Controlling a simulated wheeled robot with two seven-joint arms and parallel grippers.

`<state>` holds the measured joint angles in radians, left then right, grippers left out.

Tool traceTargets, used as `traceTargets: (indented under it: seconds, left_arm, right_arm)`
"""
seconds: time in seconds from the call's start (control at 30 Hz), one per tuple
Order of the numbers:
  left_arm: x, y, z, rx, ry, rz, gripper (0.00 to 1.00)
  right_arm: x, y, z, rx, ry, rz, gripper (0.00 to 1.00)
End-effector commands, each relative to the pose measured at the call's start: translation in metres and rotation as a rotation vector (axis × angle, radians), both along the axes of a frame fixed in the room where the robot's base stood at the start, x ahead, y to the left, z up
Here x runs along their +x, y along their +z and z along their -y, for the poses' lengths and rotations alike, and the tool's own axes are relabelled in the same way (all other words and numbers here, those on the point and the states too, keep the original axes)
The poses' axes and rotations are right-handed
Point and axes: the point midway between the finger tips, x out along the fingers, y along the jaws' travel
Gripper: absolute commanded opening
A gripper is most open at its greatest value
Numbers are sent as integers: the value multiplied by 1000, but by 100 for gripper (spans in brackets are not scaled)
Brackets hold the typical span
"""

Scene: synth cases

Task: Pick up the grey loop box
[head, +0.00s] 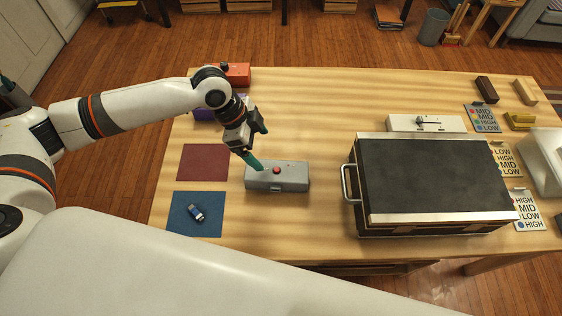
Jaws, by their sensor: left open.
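A grey box (290,179) with a red knob or button on top and a small latch-like loop on its front stands upright on the wooden table, left of the middle. I take it to be the grey loop box. My left gripper (255,143) is open just above and behind its left end. A teal piece reaches from the gripper down to the box's top left; I cannot tell whether it is a fingertip or part of the box, or whether it touches. My right gripper is not in view.
A maroon mat (203,162) and a blue mat (180,225) with a small dark device (196,214) lie to the left. Orange (238,74) and purple (203,114) boxes stand behind my arm. A big black-topped case (430,175) fills the right. Table in front of the grey box is clear.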

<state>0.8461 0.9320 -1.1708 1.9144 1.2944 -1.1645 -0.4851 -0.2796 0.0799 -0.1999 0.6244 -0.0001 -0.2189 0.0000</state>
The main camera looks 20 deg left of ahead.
Motion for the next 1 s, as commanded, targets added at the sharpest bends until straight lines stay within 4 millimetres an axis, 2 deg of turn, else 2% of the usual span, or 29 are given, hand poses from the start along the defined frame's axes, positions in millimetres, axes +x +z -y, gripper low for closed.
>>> traceTargets:
  seconds: [0.2,0.37,0.57,0.8,1.0]
  left_arm:
    - [2,-34,15,-1,-2,-5,89]
    - [4,-53,23,-2,-1,-2,89]
    - [5,-66,29,-1,-2,-2,89]
    - [8,-99,42,0,-1,-3,89]
    - [8,-107,44,0,-1,-2,89]
  right_arm:
    - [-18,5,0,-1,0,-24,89]
    - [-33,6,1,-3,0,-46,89]
    - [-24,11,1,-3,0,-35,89]
    - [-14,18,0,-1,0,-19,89]
    - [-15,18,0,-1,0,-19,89]
